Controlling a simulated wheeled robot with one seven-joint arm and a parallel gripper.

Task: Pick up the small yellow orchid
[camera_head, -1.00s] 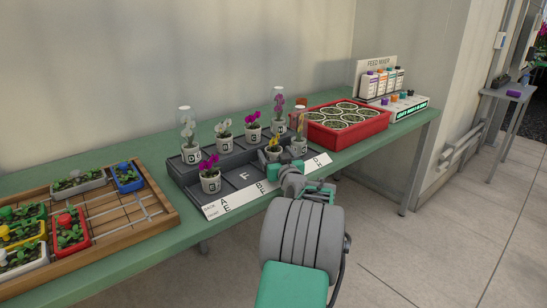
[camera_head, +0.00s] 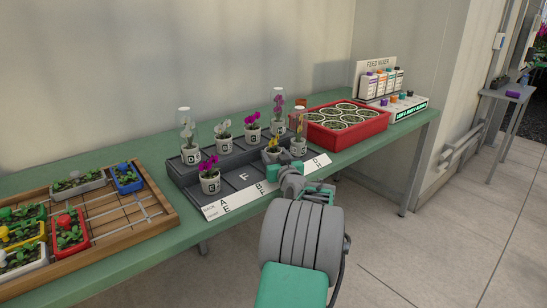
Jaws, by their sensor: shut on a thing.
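The small yellow orchid (camera_head: 274,142) stands upright in a pale pot in the front part of the dark compartment tray (camera_head: 234,181). My gripper (camera_head: 283,167) is right at this pot from the near side, shut on it. My gripper and arm hide the lower part of the pot, so I cannot tell whether it touches the tray floor.
White and magenta orchids, such as one magenta orchid (camera_head: 209,175), stand close by in the tray. A red planter (camera_head: 365,139) is to the right. A wooden tray (camera_head: 160,217) of seedling boxes is at the left.

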